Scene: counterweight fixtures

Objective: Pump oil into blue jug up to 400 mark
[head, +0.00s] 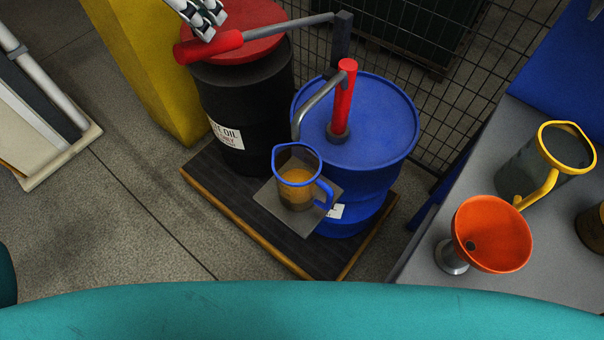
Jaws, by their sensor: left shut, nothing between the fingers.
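The blue jug (325,193) is clear with a blue rim and handle. It stands upright on a small grey plate (268,200) in front of the blue drum and holds amber oil (297,188). Its marks are too small to read. The pump (343,100) is a red post on the blue drum, with a grey spout (317,103) ending above the jug's rim. Its lever reaches left to a red grip (210,47). My left gripper (207,30) is shut and empty at the top edge, right at the red grip; contact is unclear. My right gripper is out of view.
The blue drum (395,120) and a black oil drum (240,95) with a red lid stand on a dark pallet (235,205). A grey table (430,265) at right holds an orange funnel (492,235) and a yellow-rimmed jug (540,165). Wire mesh stands behind.

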